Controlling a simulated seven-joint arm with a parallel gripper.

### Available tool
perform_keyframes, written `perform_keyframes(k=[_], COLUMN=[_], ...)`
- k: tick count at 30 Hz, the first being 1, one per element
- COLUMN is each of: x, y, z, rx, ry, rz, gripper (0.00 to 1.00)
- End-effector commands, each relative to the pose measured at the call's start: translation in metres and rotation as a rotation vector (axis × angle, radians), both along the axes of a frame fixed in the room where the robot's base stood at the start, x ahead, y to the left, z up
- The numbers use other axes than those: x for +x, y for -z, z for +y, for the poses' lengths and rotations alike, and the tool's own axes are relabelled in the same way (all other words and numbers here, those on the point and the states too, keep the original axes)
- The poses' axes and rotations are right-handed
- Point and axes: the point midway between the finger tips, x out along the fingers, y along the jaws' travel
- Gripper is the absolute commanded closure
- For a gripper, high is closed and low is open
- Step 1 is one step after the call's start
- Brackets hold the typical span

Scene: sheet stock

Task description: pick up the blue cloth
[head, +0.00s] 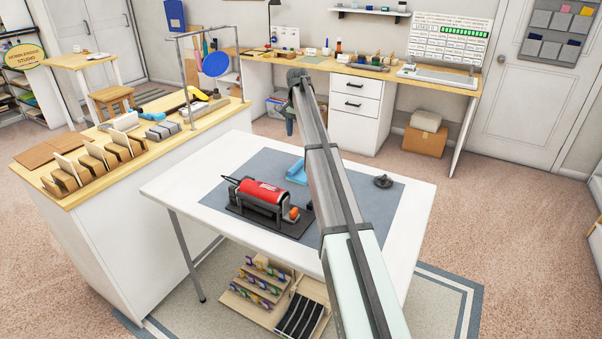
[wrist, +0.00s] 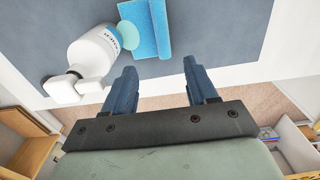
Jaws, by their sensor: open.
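The blue cloth (wrist: 146,28) lies folded on the grey mat (wrist: 222,35) in the wrist view, running off the top edge. In the head view a light blue patch (head: 296,173) beside my arm looks like the same cloth, partly hidden by the arm. My gripper (wrist: 157,82) is open and empty, its two dark blue fingers apart, over the table's white edge and short of the cloth. In the head view my gripper (head: 290,126) hangs from the arm's end, its fingers hard to make out.
A red cylinder (head: 262,191) on a black stand sits left on the mat. A small dark object (head: 383,181) is at right. The mat's right part is mostly clear.

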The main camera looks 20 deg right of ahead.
Motion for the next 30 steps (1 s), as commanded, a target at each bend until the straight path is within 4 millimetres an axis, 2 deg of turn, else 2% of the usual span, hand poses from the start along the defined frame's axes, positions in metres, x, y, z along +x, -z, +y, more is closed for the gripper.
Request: perform_keyframes(k=[8,18,21,30], x=[0.0,-0.001,0.0,0.0], y=[0.02,0.075,0.086,0.103], z=[0.005,0.005,0.005,0.005], rx=[0.001,0.001,0.001,0.001], ry=[0.023,0.022,0.021,0.021], rz=[0.009,0.01,0.009,0.009], gripper=[0.43,0.43,0.43,0.43])
